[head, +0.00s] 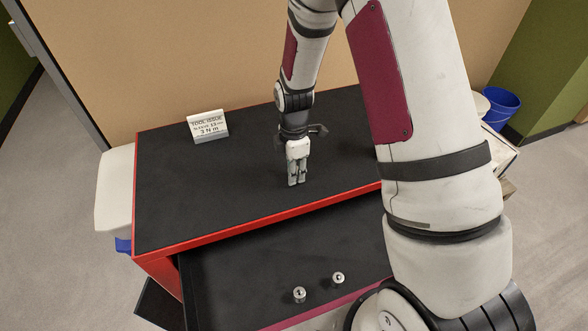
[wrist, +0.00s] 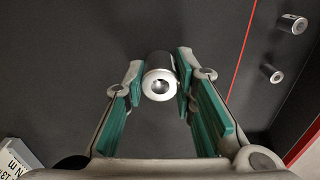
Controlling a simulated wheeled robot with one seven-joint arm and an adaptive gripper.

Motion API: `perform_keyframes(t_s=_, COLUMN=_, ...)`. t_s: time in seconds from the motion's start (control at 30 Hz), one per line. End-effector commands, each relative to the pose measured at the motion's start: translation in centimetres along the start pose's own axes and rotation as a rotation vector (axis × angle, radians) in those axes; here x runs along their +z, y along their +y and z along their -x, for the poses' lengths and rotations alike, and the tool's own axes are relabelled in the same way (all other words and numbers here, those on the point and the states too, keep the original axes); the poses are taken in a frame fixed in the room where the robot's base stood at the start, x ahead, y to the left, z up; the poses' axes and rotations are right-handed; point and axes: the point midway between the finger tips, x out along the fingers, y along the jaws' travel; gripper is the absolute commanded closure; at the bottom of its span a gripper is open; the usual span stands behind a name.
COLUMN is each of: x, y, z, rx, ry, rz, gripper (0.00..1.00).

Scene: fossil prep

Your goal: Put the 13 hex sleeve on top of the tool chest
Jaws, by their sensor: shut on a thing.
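My gripper (head: 296,181) points down over the black top of the red tool chest (head: 180,200), near its front edge. In the wrist view my gripper (wrist: 160,84) is shut on a silver and dark hex sleeve (wrist: 158,88), its round end with a hole facing the camera. In the head view the fingers hide the sleeve. The fingertips are at or just above the top; I cannot tell whether the sleeve touches it. No size mark is readable on the sleeve.
An open drawer (head: 235,275) below the top holds two silver sleeves (head: 299,295) (head: 338,278). A white sign (head: 207,126) headed "TOOL ISSUE" with "3 N m" stands at the back left of the top. A blue bucket (head: 501,106) is at the right. The left of the top is clear.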

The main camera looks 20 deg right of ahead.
Motion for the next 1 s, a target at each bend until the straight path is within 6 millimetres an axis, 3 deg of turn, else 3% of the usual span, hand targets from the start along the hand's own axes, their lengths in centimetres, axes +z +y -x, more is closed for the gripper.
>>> perform_keyframes(t_s=0.3, x=0.0, y=0.1, z=-0.3, rx=0.001, ry=0.0, rz=0.0, gripper=1.0)
perform_keyframes(t_s=0.33, x=0.0, y=0.0, z=-0.3, rx=0.001, ry=0.0, rz=0.0, gripper=0.68)
perform_keyframes(t_s=0.4, x=0.0, y=0.0, z=-0.2, rx=0.001, ry=0.0, rz=0.0, gripper=0.55)
perform_keyframes(t_s=0.77, x=0.0, y=0.0, z=0.1, rx=0.002, ry=0.0, rz=0.0, gripper=0.55)
perform_keyframes(t_s=1.0, x=0.1, y=0.1, z=3.6, rx=0.006, ry=0.0, rz=-0.001, gripper=0.55)
